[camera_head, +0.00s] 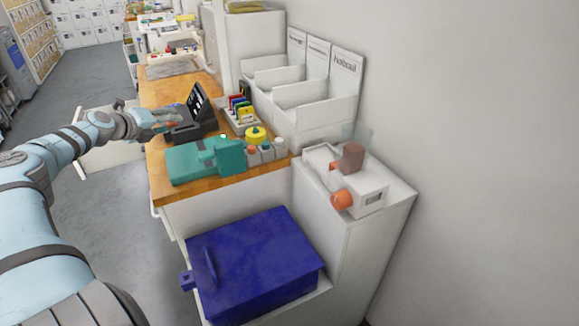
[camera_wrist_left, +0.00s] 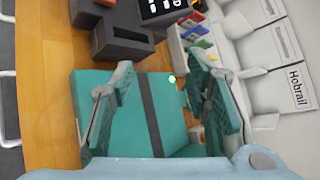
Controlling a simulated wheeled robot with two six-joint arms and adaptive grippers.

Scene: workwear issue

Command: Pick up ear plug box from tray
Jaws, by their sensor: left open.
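My left gripper (camera_head: 162,119) is open and empty in the head view, by the left side of the dark device on the wooden counter. In the wrist view its two fingers (camera_wrist_left: 158,84) stand apart, with a teal case with a dark strap (camera_wrist_left: 142,112) visible beyond them. That teal case (camera_head: 190,163) also lies on the counter in the head view. Small white containers with orange and teal tops (camera_head: 266,153) stand at the counter's right edge. I cannot tell which thing is the ear plug box, or which holder is its tray. My right gripper is not in view.
The dark device (camera_head: 190,128) has a raised screen. Coloured cards (camera_head: 241,108) stand behind a yellow round item (camera_head: 256,134). White bins (camera_head: 305,110) line the wall. A blue lidded box (camera_head: 255,265) sits lower in front. A white unit with orange parts (camera_head: 368,195) stands right.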

